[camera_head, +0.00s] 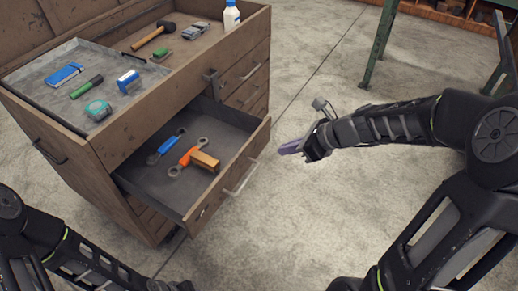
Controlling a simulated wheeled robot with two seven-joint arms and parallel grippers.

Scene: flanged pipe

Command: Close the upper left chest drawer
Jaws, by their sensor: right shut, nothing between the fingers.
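The wooden chest (128,140) stands at the left. One upper drawer (205,212) is pulled well out toward me and has a metal bar handle (241,178) on its front. A blue tool (166,146) and an orange wrench-like tool with a wooden block (195,158) lie inside it. My right gripper (291,147) is shut and empty, with purple fingers. It is in the air to the right of the open drawer's front, apart from the handle. My left arm shows at the lower left, but its gripper is not clearly visible.
A grey tray (40,82) with small tools lies on the chest top, beside a hammer (150,36) and a white bottle (231,16). Other drawers (245,72) at the right are shut. Concrete floor (290,225) right of the chest is clear. A green table leg (378,42) stands behind.

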